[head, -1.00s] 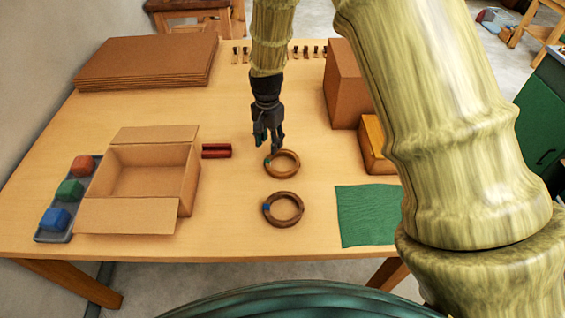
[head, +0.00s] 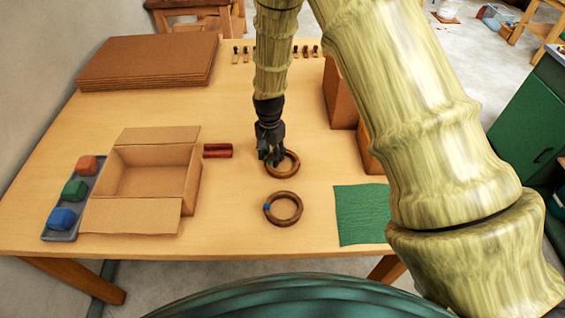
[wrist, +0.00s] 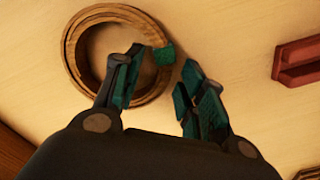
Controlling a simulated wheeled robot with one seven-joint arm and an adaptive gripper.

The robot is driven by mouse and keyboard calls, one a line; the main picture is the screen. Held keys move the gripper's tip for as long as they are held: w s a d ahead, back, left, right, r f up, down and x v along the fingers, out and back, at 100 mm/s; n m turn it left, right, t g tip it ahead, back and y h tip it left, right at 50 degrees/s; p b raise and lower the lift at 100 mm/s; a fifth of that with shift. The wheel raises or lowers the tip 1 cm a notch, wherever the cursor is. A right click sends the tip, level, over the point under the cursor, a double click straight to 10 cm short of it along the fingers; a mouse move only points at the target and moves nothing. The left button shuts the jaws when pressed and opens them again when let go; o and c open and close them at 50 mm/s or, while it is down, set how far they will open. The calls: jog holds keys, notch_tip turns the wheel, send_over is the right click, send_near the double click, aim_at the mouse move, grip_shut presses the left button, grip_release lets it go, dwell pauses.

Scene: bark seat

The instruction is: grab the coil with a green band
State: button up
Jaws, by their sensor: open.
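The coil with a green band (head: 293,172) is a brown ring lying flat on the table, beyond the other coil in the head view. In the wrist view this coil (wrist: 72,58) shows its green band (wrist: 164,55) on the side toward my fingers. My gripper (head: 270,160) is open, low over the band side of the coil. In the wrist view one finger of my gripper (wrist: 160,90) overlaps the ring and its opening, and the other is outside it, so the band lies near the gap. I cannot tell whether the fingers touch it. In the head view the gripper hides the band.
A similar coil with a blue band (head: 284,222) lies nearer. A dark red block (head: 217,151) and an open cardboard box (head: 130,216) are to the left. A green cloth (head: 360,222) lies to the right, with brown boxes (head: 341,98) behind it.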

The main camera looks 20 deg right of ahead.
grip_shut()
jog(key=shift+r, duration=0.15)
